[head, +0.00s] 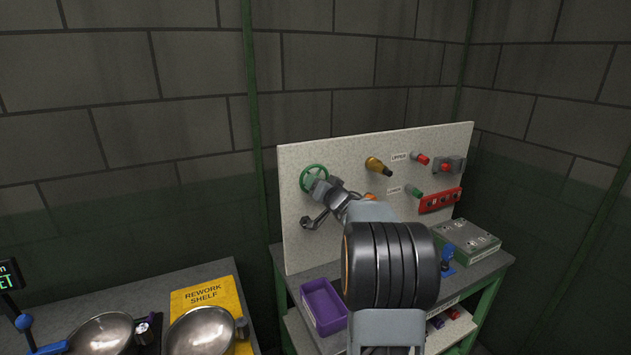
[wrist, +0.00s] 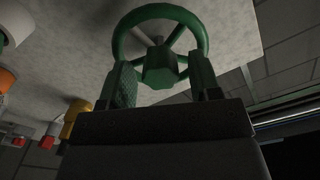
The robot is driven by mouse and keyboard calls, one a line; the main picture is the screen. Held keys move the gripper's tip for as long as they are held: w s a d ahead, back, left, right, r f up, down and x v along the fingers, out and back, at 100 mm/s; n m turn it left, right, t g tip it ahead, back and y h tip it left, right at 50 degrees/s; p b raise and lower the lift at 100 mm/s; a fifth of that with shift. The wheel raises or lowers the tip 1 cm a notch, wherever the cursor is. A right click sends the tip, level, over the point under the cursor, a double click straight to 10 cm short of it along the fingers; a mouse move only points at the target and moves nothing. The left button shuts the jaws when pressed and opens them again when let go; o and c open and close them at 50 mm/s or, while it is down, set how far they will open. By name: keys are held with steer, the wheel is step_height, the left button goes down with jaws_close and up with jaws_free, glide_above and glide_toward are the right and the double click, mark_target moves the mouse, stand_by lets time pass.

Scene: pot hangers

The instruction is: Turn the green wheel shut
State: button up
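The green wheel (head: 313,167) is mounted at the upper left of the pale panel (head: 345,155). In the wrist view the green wheel (wrist: 124,32) fills the top middle, with its spokes and faceted hub facing me. My gripper (head: 322,187) is at the wheel's lower right side in the head view. In the wrist view my gripper (wrist: 164,70) has its two fingers apart, one on each side of the hub, with gaps to it. The lower rim is hidden by the fingers and gripper body. I cannot tell whether the fingers touch the rim.
Right of the wheel, the panel carries a yellow knob (head: 375,165), red and green knobs and a red switch strip (head: 440,200). A small lever (head: 308,223) sits below the wheel. A purple bin (head: 324,306) and a grey-green box (head: 467,241) stand on the bench.

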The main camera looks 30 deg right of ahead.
steer(key=shift+o, duration=0.3)
steer(key=n, duration=1.8)
steer(key=shift+c, duration=0.3)
